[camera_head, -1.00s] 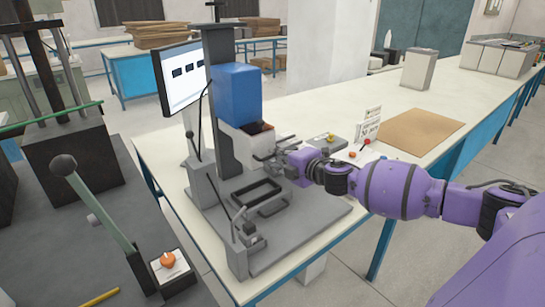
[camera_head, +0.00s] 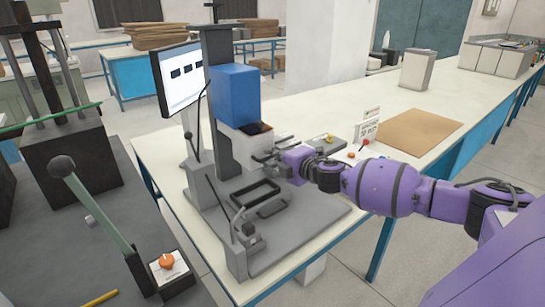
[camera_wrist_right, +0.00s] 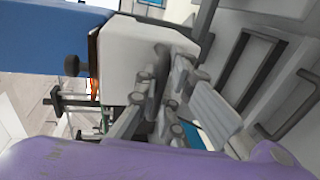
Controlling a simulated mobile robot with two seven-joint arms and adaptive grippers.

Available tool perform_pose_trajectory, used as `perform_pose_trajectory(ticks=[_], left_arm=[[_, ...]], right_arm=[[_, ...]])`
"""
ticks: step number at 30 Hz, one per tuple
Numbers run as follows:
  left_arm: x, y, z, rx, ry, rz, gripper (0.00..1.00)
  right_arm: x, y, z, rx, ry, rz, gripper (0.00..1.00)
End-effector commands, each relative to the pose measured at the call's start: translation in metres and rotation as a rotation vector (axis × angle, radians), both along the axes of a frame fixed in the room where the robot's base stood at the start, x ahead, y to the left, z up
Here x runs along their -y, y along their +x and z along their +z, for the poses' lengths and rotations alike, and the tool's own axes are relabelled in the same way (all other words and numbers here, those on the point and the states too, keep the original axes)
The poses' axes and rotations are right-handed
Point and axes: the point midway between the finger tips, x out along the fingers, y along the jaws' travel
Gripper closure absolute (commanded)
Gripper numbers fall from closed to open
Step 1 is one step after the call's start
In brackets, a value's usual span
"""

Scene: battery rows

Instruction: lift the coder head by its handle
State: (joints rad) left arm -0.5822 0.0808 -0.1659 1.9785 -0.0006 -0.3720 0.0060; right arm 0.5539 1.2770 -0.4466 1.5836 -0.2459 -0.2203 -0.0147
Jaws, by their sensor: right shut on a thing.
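The coder head is a blue block (camera_head: 235,94) with a white lower part (camera_head: 240,147), mounted on a dark grey column (camera_head: 218,60) above a grey base. My right gripper (camera_head: 267,156) is at the right side of the white part. In the right wrist view, the white part (camera_wrist_right: 142,55) fills the upper middle and the gripper (camera_wrist_right: 165,92) is shut on the handle at its side. The handle is mostly hidden by the fingers. My left gripper is not in view.
A monitor (camera_head: 180,78) stands behind to the left. A lever (camera_head: 95,210) and an orange button (camera_head: 167,261) are at front left. A brown board (camera_head: 413,131) lies on the table at right.

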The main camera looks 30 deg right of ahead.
Motion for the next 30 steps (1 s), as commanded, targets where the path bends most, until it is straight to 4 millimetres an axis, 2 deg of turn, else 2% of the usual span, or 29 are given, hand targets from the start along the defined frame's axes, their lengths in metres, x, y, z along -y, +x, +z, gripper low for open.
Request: perform_pose_trajectory(ticks=[2, 7, 10, 20, 21, 22, 30], left_arm=[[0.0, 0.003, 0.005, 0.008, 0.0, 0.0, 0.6], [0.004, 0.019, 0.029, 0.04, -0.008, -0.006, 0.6], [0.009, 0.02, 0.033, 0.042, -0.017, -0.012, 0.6], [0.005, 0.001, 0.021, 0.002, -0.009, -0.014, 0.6], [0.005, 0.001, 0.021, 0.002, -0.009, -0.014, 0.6], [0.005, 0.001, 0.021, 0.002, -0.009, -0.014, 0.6], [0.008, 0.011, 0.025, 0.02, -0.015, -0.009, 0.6]], right_arm=[[0.0, 0.0, 0.007, 0.002, -0.001, 0.0, 1.0], [0.0, 0.001, 0.049, 0.016, 0.0, 0.001, 1.0], [0.0, 0.001, 0.06, 0.016, -0.001, 0.0, 1.0], [0.001, 0.0, 0.049, -0.001, -0.001, -0.001, 1.0], [0.001, 0.0, 0.048, -0.001, -0.001, -0.001, 0.88], [0.001, 0.0, 0.048, -0.002, -0.001, -0.001, 0.84], [0.0, 0.0, 0.049, -0.001, 0.0, -0.001, 0.83]])
